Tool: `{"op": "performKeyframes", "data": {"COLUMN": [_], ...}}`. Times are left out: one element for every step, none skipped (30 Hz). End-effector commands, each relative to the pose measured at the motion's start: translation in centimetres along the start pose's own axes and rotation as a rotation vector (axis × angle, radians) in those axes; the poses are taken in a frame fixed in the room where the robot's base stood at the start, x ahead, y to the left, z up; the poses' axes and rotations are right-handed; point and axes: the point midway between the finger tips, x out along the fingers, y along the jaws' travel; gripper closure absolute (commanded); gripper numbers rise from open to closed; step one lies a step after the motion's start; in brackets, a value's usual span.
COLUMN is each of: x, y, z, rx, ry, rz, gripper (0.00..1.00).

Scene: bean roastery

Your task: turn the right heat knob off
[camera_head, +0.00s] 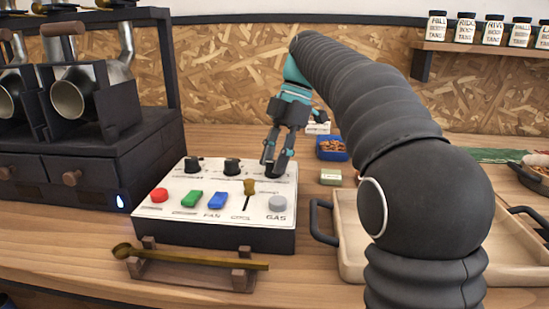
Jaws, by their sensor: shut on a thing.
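The white control panel (180,184) sits on the wooden counter. It has black knobs along its back row: a left knob (193,164) and a middle knob (231,166). My gripper (275,168) reaches down onto the right end of that row. I cannot tell which way the right knob points.
A brass scoop (190,258) lies on a rack in front. A wooden tray (345,235) stands right.

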Motion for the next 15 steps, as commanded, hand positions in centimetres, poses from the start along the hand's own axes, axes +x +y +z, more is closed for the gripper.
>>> {"op": "performKeyframes", "data": {"x": [0.22,0.21,0.21,0.21,0.21,0.21,0.21,0.21,0.21,0.21,0.22,0.22,0.22,0.22,0.23], "y": [0.01,0.01,0.01,0.01,0.01,0.01,0.01,0.01,0.01,0.01,0.01,0.01,0.01,0.01,0.01], "z": [0.13,0.12,0.12,0.12,0.12,0.12,0.12,0.12,0.12,0.12,0.12,0.12,0.12,0.12,0.12], "rx": [-0.008,-0.014,-0.022,-0.026,-0.03,-0.034,-0.035,-0.037,-0.038,-0.039,-0.039,-0.039,-0.039,-0.039,-0.039], "ry": [0.001,0.001,0.001,0.001,0.0,0.0,0.0,0.0,0.0,0.0,0.0,0.0,0.0,0.001,0.001], "rz": [-0.01,-0.013,-0.015,-0.017,-0.018,-0.02,-0.021,-0.021,-0.022,-0.022,-0.022,-0.022,-0.022,-0.022,-0.022], "gripper": [1.0,1.0,1.0,1.0,1.0,1.0,1.0,1.0,1.0,1.0,1.0,1.0,1.0,1.0,1.0]}}
